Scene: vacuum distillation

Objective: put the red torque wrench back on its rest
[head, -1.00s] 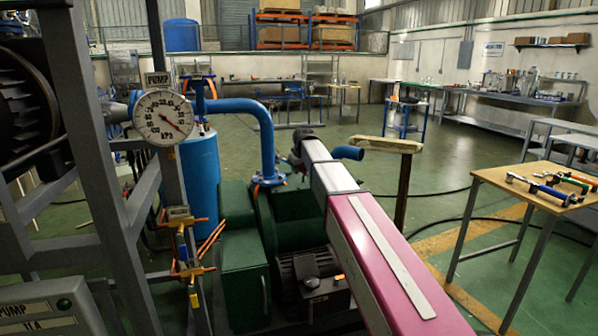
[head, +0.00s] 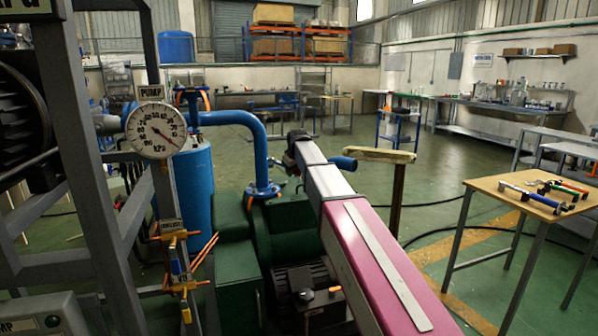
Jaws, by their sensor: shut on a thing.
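A small table (head: 492,187) stands at the right in the head view. A tool with a red handle (head: 570,187) lies on it near the right side; it is too small to tell whether it is the torque wrench. A tool with a blue handle (head: 544,201) and a silver end lies near the front edge. I cannot make out a rest for the wrench. My pink and white arm reaches forward from the bottom to a dark joint near the middle. My gripper does not show, and neither does anything in it.
Green pump machinery (head: 238,272) and a blue pipe (head: 262,150) stand left of my arm. A pressure gauge (head: 156,130) is on a grey frame at the left. A post with a flat wooden top (head: 375,155) stands beyond my arm. Green floor is open before the table.

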